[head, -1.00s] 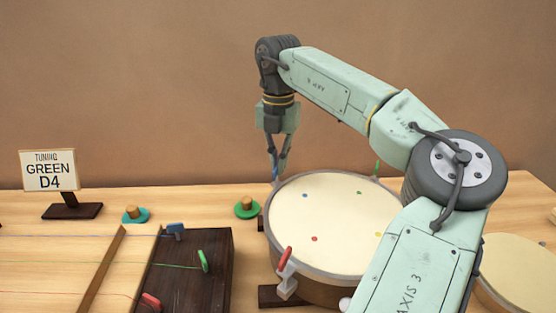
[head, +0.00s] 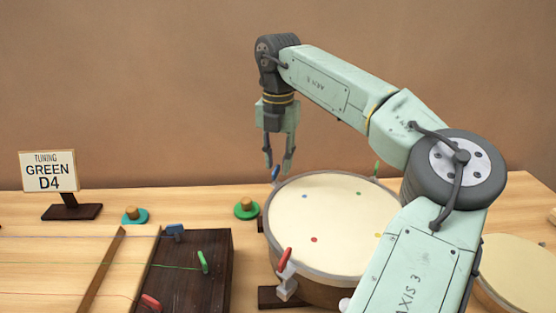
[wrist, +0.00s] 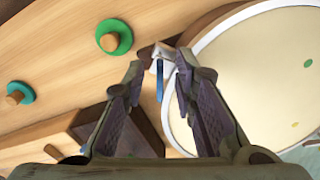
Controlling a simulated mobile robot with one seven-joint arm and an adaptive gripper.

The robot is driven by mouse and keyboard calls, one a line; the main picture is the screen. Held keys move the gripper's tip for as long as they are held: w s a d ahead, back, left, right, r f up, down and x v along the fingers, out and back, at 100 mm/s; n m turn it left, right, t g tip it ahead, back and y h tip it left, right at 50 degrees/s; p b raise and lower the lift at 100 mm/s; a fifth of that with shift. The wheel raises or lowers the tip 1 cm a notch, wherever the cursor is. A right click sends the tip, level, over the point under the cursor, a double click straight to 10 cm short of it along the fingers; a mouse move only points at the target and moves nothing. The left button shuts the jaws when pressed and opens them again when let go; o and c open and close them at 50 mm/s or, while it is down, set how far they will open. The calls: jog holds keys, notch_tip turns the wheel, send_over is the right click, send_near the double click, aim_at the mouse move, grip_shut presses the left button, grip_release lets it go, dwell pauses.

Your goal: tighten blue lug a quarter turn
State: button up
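The blue lug (head: 276,174) stands at the back left rim of the drum (head: 330,225). In the wrist view the blue lug (wrist: 159,82) shows as a narrow blue bar below a white bracket (wrist: 161,56), in the gap between the fingers. My gripper (head: 278,168) is open, pointing down, with its fingertips at or just above the lug's top. In the wrist view my gripper (wrist: 160,68) has clear space on both sides of the lug, and neither finger visibly touches it.
A red lug (head: 285,260) is at the drum's front left and a green lug (head: 376,169) at its back right. A dark wooden block with pegs (head: 215,270) lies left. A green disc (head: 247,208), a teal disc (head: 135,215) and the tuning sign (head: 50,172) stand behind it.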

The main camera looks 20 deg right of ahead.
notch_tip(320, 180, up, 12)
jog(key=shift+f, duration=0.2)
jog(key=shift+s+f, duration=0.1)
dwell(0.3)
